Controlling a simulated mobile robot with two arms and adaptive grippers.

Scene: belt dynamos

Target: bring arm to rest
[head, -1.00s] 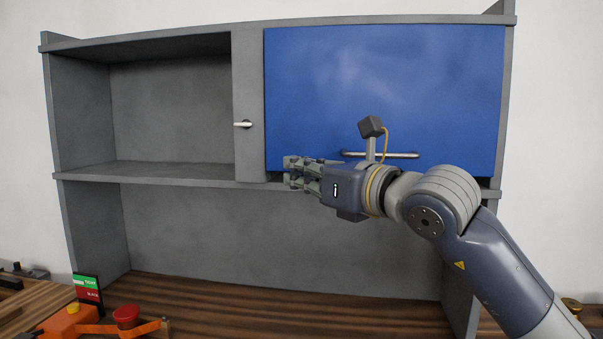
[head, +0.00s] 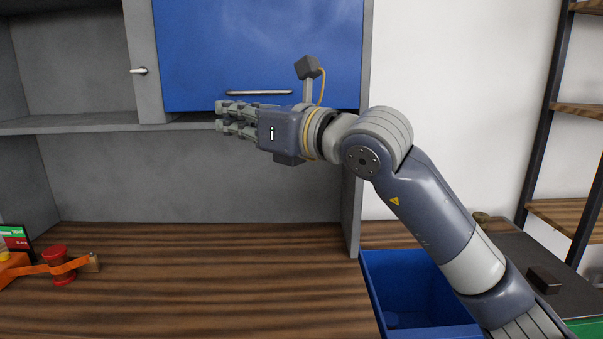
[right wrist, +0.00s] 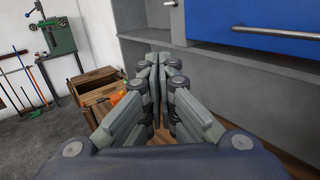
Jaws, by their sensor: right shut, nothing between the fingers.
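My right gripper (head: 222,118) is raised in front of the grey cabinet, just below the blue door (head: 255,50) and its bar handle (head: 259,92). Its fingers point left and are shut with nothing between them. In the right wrist view the fingers (right wrist: 158,62) lie close together, and the blue door (right wrist: 262,22) with its handle (right wrist: 275,33) is at the upper right. The right arm reaches in from the lower right. My left gripper is not in view.
A wooden worktop (head: 190,275) lies below, mostly clear. An orange device with a red spool (head: 58,262) sits at its left. A blue bin (head: 415,290) is beside the worktop, under my right arm. A shelf rack (head: 570,110) stands at the right. The open cabinet compartment (head: 65,60) is at left.

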